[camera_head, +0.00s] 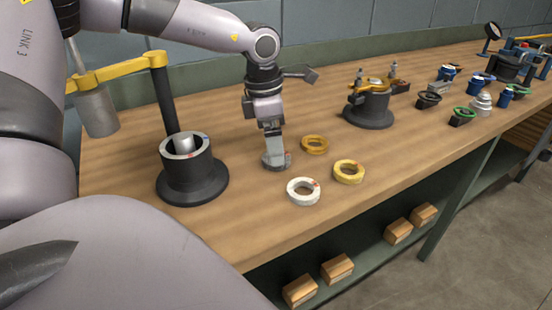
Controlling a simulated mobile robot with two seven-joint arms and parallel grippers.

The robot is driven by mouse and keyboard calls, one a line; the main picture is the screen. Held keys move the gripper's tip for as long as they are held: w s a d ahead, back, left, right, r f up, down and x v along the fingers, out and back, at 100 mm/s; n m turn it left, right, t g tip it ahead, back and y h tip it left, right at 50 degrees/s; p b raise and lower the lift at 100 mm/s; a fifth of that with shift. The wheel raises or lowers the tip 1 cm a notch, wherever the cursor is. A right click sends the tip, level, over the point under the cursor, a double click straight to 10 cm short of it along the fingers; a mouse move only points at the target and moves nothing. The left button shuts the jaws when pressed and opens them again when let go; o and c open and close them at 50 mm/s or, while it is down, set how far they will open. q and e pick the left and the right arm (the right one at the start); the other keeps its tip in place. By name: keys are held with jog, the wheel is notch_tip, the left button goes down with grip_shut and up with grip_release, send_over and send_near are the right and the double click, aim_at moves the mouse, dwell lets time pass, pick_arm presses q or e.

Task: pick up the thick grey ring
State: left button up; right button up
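A grey ring (285,163) lies on the wooden bench near the middle, partly hidden behind my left gripper's fingers. My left gripper (274,155) points straight down, with its fingertips at the ring. From this angle I cannot tell whether the fingers are closed on the ring's wall or apart. The ring seems to rest flat on the bench. A white ring (303,191), a yellow ring (348,171) and an orange-brown ring (314,144) lie flat to its right and front. My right gripper is not in view.
A dark cylindrical casing (191,184) with a post and yellow arm stands to the left. A dark round fixture (368,108) with yellow clamps stands behind the rings. Several small parts crowd the bench's right end. Wooden blocks (337,268) sit on the lower shelf.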

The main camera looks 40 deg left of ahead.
pick_arm(q)
jog(key=shift+w+d+f, duration=0.1)
jog(key=shift+f, duration=0.65)
jog(key=shift+w+d+f, duration=0.1)
jog(key=shift+f, duration=0.65)
jog(key=shift+a, duration=0.1)
jog(key=c, duration=1.1)
jog(key=shift+r, duration=0.1)
